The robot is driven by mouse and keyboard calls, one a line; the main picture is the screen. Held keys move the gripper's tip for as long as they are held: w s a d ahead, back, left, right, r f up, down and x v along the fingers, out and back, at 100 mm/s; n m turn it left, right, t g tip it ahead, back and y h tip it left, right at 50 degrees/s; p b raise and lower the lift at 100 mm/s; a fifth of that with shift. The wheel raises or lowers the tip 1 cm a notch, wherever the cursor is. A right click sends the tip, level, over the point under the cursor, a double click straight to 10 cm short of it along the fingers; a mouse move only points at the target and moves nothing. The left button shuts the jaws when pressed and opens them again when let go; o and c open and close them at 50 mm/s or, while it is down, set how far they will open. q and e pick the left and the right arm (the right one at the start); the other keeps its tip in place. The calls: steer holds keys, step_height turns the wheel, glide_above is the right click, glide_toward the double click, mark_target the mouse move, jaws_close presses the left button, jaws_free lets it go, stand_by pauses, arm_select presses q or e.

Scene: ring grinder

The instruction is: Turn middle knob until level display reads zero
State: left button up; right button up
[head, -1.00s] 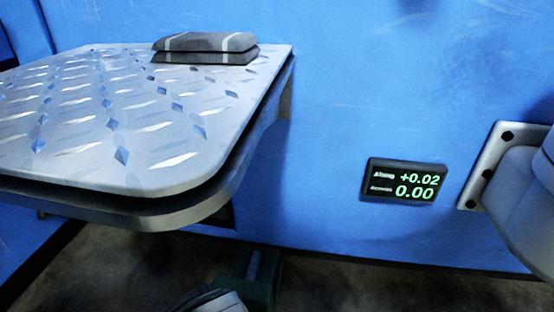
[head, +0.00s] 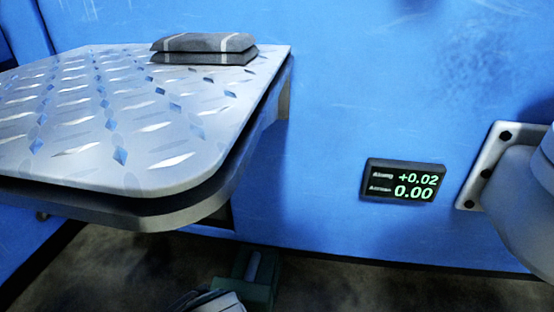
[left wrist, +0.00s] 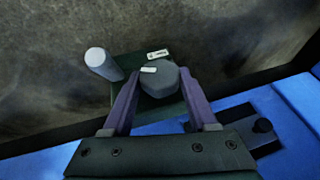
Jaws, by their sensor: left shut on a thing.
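The level display (head: 403,180) is a small dark panel on the blue wall. Its upper line reads +0.02 and its lower line reads 0.00, in green digits. In the left wrist view, my left gripper (left wrist: 157,76) has its two purple fingers shut on the sides of a grey, many-sided knob (left wrist: 163,82). The knob sits on a dark green block (left wrist: 122,66) with small white labels. In the head view, a green block (head: 262,272) shows low in the middle; the knob is not clear there. My right gripper is not in view.
A silver tread-plate table (head: 140,185) fills the left, with a folded grey cloth-like item (head: 205,45) at its back. A bolted plate (head: 478,190) with a grey round housing is on the right. A pale round post (left wrist: 99,60) stands left of the knob.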

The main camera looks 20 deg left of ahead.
arm_select(q)
steer(key=shift+c, duration=0.3)
steer(key=shift+s+a+r+h+p, duration=0.1)
steer(key=shift+a+r+h+p, duration=0.1)
steer(key=shift+h+p, duration=0.5)
steer(key=shift+a+f+n+t+h+p, duration=0.1)
steer(key=shift+n+t+h+p, duration=0.2)
steer(key=shift+h, duration=0.2)
steer(key=shift+a+f+h, duration=0.1)
steer(key=shift+h, duration=0.6)
steer(key=shift+f+t+h, duration=0.1)
steer(key=shift+t+h, duration=0.2)
steer(key=h+b, duration=0.1)
steer(key=b, duration=0.1)
steer(key=h+b, duration=0.1)
steer(key=b, duration=0.1)
steer(key=n+t+h+b, duration=0.1)
steer(key=b, duration=0.1)
steer(key=shift+s+a+f+h, duration=0.1)
steer(key=shift+a+f+h, duration=0.15)
steer(key=shift+f+h, duration=0.1)
steer(key=shift+a+r+n+h+b, duration=0.15)
steer(key=shift+n+h+b, duration=0.15)
steer(key=shift+h+b, duration=0.65)
steer(key=shift+t, duration=0.3)
